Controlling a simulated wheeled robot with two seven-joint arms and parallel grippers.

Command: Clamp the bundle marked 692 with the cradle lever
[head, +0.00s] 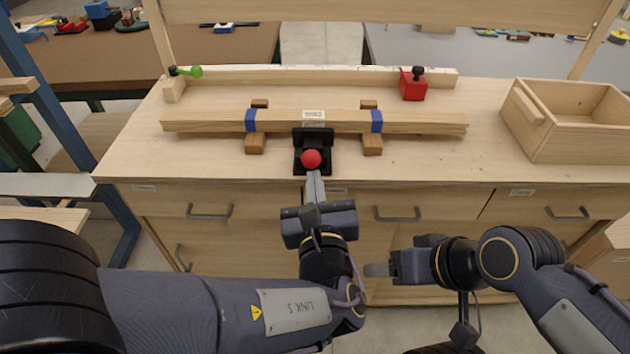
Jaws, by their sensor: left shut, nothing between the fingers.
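The bundle (200,121) of pale wood strips lies across two brown cradle blocks on the bench, tied by two blue bands. A white label near its middle appears to read 692. The cradle lever (312,158) has a red ball knob on a black base in front of the bundle's middle. My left gripper (315,183) is shut and empty, its fingertips just below the red knob; I cannot tell whether they touch it. My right gripper (376,270) is low at the right, in front of the drawers, its fingers pointing left; its opening is unclear.
A long rail (320,76) runs behind the bundle, with a green knob (195,71) at left and a red block (413,86) at right. An open wooden box (570,143) stands at the bench's right end. Drawers with grey handles (398,215) lie below the front edge.

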